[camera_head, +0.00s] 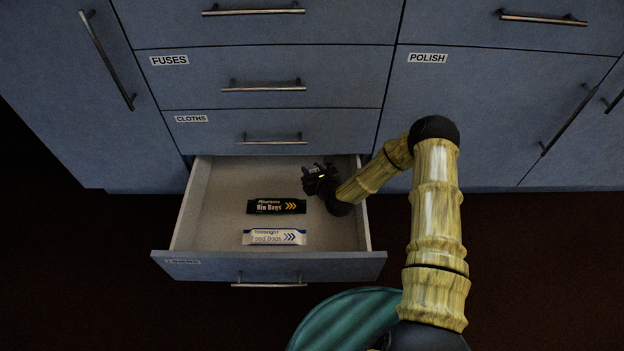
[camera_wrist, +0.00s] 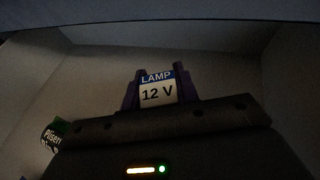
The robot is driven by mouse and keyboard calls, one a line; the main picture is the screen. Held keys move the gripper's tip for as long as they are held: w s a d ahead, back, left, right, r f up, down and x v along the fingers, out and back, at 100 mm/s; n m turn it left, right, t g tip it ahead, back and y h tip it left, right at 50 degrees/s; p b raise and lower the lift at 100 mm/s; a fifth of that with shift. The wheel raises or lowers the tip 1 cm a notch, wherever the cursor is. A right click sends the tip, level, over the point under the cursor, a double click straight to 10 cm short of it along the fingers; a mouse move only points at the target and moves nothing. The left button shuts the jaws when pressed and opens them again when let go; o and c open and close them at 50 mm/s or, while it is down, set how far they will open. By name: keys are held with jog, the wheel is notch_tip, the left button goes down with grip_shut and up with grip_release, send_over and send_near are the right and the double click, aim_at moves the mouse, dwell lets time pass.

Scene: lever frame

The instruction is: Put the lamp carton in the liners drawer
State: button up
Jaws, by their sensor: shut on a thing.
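The liners drawer (camera_head: 215,219) is pulled open at the bottom of the cabinet, with its label on the front panel. My gripper (camera_head: 309,174) reaches into the drawer's back right part. In the wrist view the gripper (camera_wrist: 160,88) is shut on the lamp carton (camera_wrist: 157,88), a small box with a blue and white face reading "LAMP 12 V". Drawer walls surround it in that view. In the head view the carton is mostly hidden by the gripper. I cannot tell whether it touches the drawer floor.
A dark bin bags box (camera_head: 277,206) and a white food bags box (camera_head: 274,237) lie in the drawer, left of my gripper. The bin bags box also shows at the wrist view's left edge (camera_wrist: 52,136). The closed cloths drawer (camera_head: 270,133) is directly above.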

jog(key=shift+f+b, duration=1.25)
jog(key=shift+f, duration=0.95)
jog(key=shift+f, duration=0.1)
jog(key=o, duration=0.9)
jog(key=shift+o, duration=0.2)
jog(key=shift+s+r, duration=0.2)
jog(key=shift+r, duration=0.05)
jog(key=p+v, duration=0.4)
jog(key=v, duration=0.2)
jog(key=shift+s+d+r, duration=0.15)
jog(key=shift+s+r, duration=0.1)
jog(key=shift+s+d, duration=0.1)
jog(key=shift+s, duration=0.15)
jog(key=shift+w, duration=0.1)
